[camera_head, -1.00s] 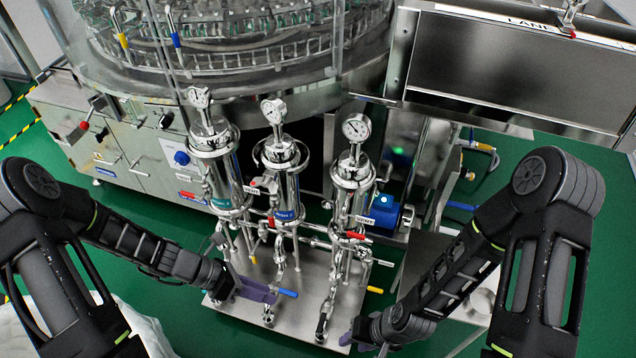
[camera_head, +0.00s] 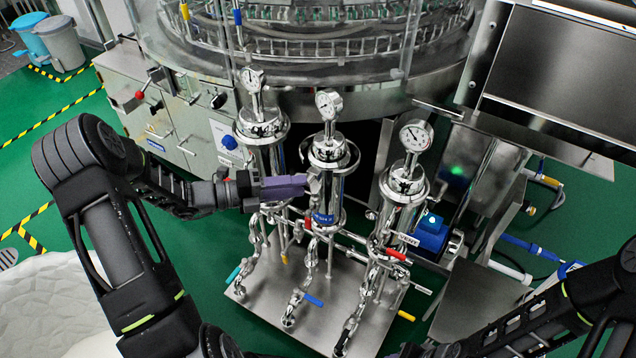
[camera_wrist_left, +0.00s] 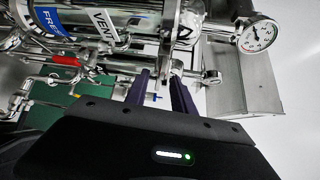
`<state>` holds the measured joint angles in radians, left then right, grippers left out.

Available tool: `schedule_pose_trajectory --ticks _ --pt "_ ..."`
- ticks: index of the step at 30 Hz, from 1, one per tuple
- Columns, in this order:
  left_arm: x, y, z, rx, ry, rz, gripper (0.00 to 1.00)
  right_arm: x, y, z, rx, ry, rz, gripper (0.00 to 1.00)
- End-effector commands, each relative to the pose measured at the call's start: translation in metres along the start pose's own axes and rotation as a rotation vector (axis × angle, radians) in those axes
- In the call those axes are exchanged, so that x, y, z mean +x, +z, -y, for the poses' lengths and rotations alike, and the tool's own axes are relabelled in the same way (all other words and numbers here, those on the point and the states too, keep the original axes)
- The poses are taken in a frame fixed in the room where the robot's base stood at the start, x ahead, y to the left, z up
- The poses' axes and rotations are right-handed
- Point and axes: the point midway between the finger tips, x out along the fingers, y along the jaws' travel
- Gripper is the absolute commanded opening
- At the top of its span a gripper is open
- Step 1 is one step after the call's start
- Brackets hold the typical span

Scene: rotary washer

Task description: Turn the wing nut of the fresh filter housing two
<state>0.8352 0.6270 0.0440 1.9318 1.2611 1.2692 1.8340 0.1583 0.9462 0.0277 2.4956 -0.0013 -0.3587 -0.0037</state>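The fresh filter housing (camera_head: 324,200) is the middle of three upright steel cylinders, with a blue label and a gauge on top. Its label, with "FRE" readable, also shows at the upper left of the left wrist view (camera_wrist_left: 52,20). My left gripper (camera_head: 305,186) is level at the housing's left side, its purple fingers pointing at it. In the left wrist view the fingers (camera_wrist_left: 162,88) stand apart, with a steel bar and clamp-like part (camera_wrist_left: 212,77) beyond them. I cannot clearly make out the wing nut or any contact. My right gripper (camera_head: 410,350) is low at the bottom edge, mostly cut off.
The left housing (camera_head: 262,125) stands behind my left gripper, and the right housing (camera_head: 404,185) has a red-handled valve. Pipes and colored valve handles rise from the steel base plate (camera_head: 262,305). A blue motor (camera_head: 432,235) sits at right. The washer drum stands behind.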

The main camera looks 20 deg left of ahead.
Motion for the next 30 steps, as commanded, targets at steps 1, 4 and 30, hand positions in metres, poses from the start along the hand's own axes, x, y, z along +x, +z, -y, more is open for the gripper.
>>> schedule_pose_trajectory --ticks 1,4,30 --pt "0.008 -0.001 0.0 -0.001 -0.001 -0.002 0.3 0.001 0.0 0.0 0.0 0.0 0.0 0.36" --pt "0.025 -0.001 0.0 0.0 -0.001 -0.004 0.3 0.002 0.0 -0.001 0.0 0.0 0.0 0.36" --pt "0.059 0.0 0.0 0.001 0.001 0.0 0.06 0.004 0.0 -0.002 0.0 0.0 0.0 0.36"
